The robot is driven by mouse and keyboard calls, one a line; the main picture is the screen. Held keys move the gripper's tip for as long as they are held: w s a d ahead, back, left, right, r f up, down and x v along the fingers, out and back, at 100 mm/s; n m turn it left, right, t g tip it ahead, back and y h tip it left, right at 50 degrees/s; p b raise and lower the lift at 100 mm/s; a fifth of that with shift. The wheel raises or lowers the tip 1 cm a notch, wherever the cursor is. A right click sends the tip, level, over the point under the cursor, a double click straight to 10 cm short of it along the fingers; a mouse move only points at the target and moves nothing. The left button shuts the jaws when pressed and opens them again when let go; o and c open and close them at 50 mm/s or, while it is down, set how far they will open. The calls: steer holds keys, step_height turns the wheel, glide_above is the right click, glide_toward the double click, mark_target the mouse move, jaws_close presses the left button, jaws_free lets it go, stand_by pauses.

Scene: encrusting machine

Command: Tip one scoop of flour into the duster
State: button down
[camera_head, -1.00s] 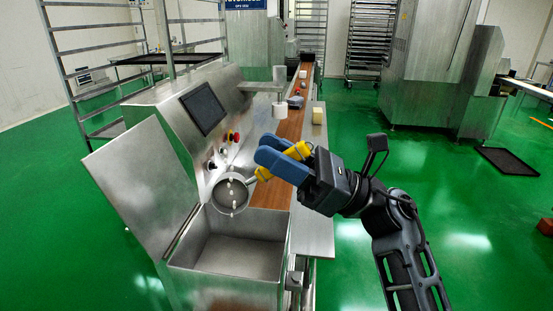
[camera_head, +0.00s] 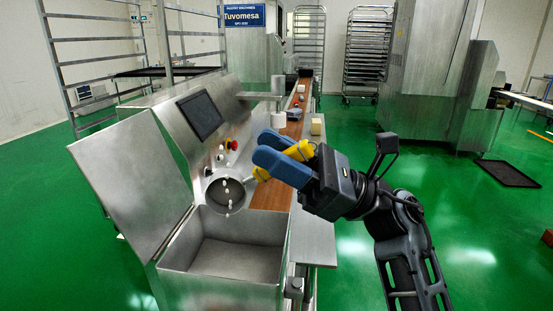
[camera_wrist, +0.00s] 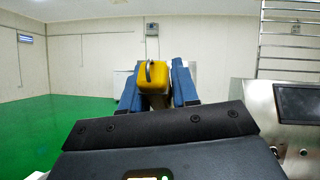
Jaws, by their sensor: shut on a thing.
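My gripper (camera_head: 282,161) has blue fingers and is shut on the yellow handle (camera_head: 298,151) of a scoop. The handle also shows between the fingers in the wrist view (camera_wrist: 153,78). The scoop's round metal bowl (camera_head: 217,199) hangs left of my gripper, its open face turned toward the head camera, so it looks tipped on its side. A few white lumps show against the bowl; I cannot tell whether they lie in it or are falling. The duster appears to be the open steel bin (camera_head: 240,228) below the bowl. Its visible inside looks bare grey.
A raised steel lid (camera_head: 130,180) stands left of the bin. A control screen (camera_head: 201,115) and a red button (camera_head: 233,145) are behind the bowl. A brown conveyor belt (camera_head: 270,196) runs back beside the bin.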

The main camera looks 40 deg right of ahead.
steer(key=shift+s+a+f+n+g+y+b, duration=0.2)
steer(key=shift+s+n+g+y+b, duration=0.35)
steer(key=shift+n+b, duration=0.65)
steer(key=shift+s+a+f+n+g+y+b, duration=0.1)
steer(key=shift+s+a+n+g+y+b, duration=0.2)
steer(key=shift+n+g+b, duration=0.9)
steer(key=shift+s+a+f+n+g+y+b, duration=0.15)
steer(key=shift+s+n+y+b, duration=0.5)
steer(key=shift+b, duration=1.05)
steer(key=shift+s+a+f+n+g+b, duration=0.25)
steer(key=shift+n+g+b, duration=0.45)
steer(key=shift+n+b, duration=0.55)
steer(key=shift+s+a+f+n+g+b, duration=0.2)
steer(key=shift+s+n+g+b, duration=0.2)
steer(key=shift+n+g+b, duration=0.75)
steer(key=shift+s+a+f+n+g+b, duration=0.25)
steer(key=shift+n+b, duration=0.6)
steer(key=shift+b, duration=0.9)
steer(key=shift+d, duration=0.1)
